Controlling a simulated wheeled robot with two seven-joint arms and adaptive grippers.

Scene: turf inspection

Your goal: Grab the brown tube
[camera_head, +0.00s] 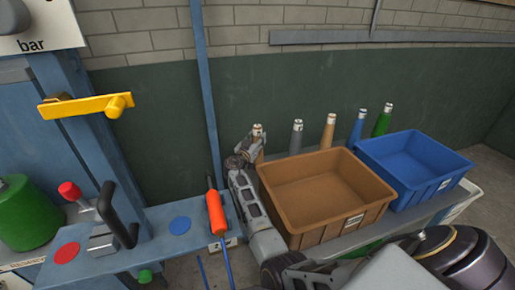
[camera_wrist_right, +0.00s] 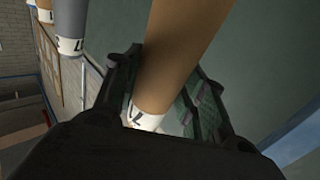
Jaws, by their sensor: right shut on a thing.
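A brown tube (camera_head: 260,156) with a white labelled cap stands at the left end of a row behind the bins, partly hidden by my gripper. My right gripper (camera_head: 250,147) is around it, just below its cap. In the right wrist view the brown tube (camera_wrist_right: 172,58) runs between the two fingers of the right gripper (camera_wrist_right: 160,85), which is shut on it. The white end of the tube shows near the palm. My left gripper is not in view.
A grey tube (camera_head: 296,138), a tan tube (camera_head: 328,132), a blue tube (camera_head: 357,128) and a green tube (camera_head: 382,122) stand to the right. In front are a brown bin (camera_head: 337,222) and a blue bin (camera_head: 425,188). An orange-handled tool (camera_head: 215,213) is left of my forearm.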

